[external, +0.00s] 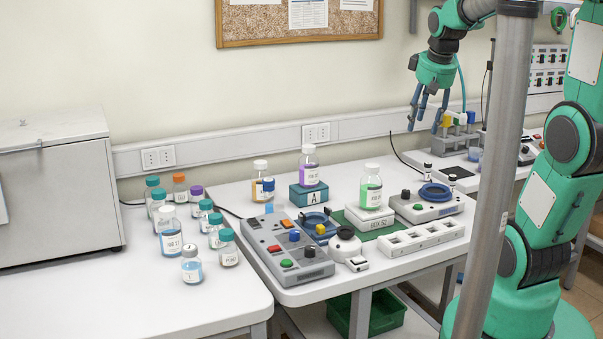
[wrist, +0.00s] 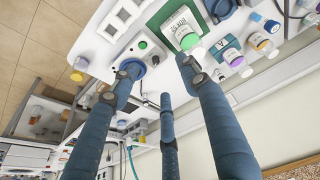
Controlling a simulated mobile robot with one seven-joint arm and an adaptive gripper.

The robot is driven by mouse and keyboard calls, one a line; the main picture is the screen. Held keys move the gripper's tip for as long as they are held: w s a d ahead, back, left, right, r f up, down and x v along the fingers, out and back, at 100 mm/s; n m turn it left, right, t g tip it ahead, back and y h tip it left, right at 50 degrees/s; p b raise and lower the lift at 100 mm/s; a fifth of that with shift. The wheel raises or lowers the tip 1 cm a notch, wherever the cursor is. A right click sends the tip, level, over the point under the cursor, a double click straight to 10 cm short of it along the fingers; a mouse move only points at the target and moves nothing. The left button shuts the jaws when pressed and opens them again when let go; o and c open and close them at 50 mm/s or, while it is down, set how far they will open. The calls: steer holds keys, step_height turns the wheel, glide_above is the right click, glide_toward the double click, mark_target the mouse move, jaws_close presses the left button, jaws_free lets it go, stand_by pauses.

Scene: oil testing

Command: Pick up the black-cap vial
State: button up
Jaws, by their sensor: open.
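Two small pale vials with dark caps stand by the blue ring of a grey device in the external view: one vial (external: 427,170) at its back left, the other vial (external: 452,182) at its right. I cannot tell which one the task means. My gripper (external: 425,110) hangs in the air above and behind that device, fingers spread and empty. In the wrist view my gripper (wrist: 160,78) shows three blue fingers apart with nothing between them. The device's blue ring (wrist: 132,66) is partly behind the left finger. I cannot make out the dark-cap vials there.
A white rack (external: 422,239) lies in front of the ring device (external: 426,208). A rack with coloured caps (external: 457,130) stands behind. Several bottles crowd the left table.

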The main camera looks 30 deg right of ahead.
steer(key=w+d+g+p, duration=0.1)
steer(key=w+d+p, duration=0.4)
steer(key=w+d, duration=0.35)
steer(key=g+p, duration=0.3)
steer(key=p, duration=1.1)
glide_above(452, 176)
step_height(452, 176, down, 18)
steer(key=r, duration=0.1)
steer(key=shift+f+y, duration=0.25)
steer(key=shift+y, duration=0.05)
steer(key=shift+f, duration=0.1)
steer(key=shift+f+p, duration=0.4)
steer(key=shift+f, duration=3.8)
steer(key=shift+f, duration=0.15)
